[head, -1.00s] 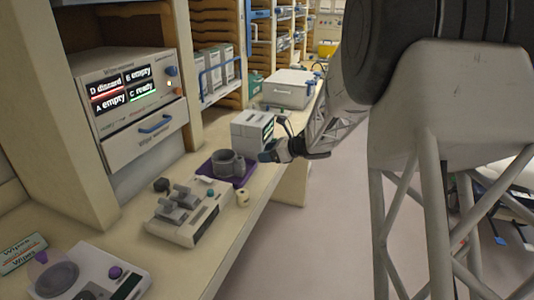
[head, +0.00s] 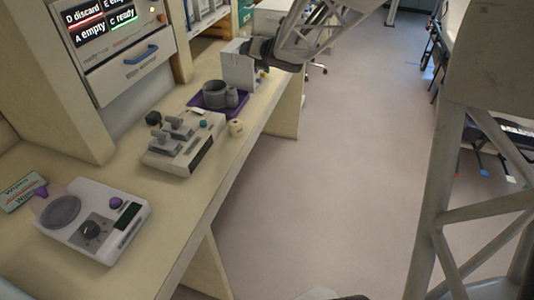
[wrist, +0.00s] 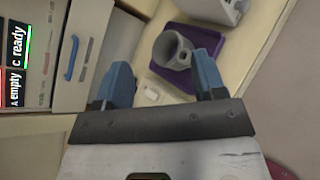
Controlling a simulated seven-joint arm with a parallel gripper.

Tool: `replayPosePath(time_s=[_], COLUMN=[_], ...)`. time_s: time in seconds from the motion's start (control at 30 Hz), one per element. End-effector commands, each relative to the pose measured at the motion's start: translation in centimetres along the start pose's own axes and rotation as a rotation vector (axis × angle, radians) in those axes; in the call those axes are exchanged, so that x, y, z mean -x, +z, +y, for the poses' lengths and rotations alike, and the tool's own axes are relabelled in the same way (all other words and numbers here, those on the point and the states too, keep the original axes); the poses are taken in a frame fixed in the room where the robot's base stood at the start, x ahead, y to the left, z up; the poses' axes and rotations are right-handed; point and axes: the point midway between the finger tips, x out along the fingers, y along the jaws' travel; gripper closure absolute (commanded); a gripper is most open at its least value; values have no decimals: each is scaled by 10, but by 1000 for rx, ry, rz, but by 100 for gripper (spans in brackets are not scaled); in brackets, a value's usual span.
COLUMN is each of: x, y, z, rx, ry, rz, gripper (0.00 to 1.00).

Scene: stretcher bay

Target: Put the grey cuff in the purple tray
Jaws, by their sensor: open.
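The grey cuff (head: 215,94) is a short, wide ring with a small cylinder at its side. It rests on the purple tray (head: 212,112) on the counter. In the wrist view the cuff (wrist: 166,48) also sits on the purple tray (wrist: 200,34), beyond and between my fingers. My gripper (wrist: 158,84) is open with blue fingers, and nothing is between them. In the head view my gripper is up behind the tray, near the white box, and its fingers are mostly hidden.
A white box (head: 238,68) stands just behind the tray. A drawer unit (head: 125,70) stands at left.

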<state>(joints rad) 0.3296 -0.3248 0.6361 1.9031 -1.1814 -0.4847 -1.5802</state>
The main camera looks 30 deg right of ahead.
Motion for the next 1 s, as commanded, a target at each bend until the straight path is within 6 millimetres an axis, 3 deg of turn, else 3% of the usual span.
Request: replayPosePath(time_s=[0.23,0.47,0.67,0.8,1.0], x=[70,143,212,260,316], y=[-8,-50,-110,-160,-221], z=[28,41,53,63,78], rx=[-583,-1151,-1633,-1947,-2266], ry=[-230,-428,-617,-776,-1002], rz=[-136,-256,-351,-415,-495], gripper=[36,36,36,36,36])
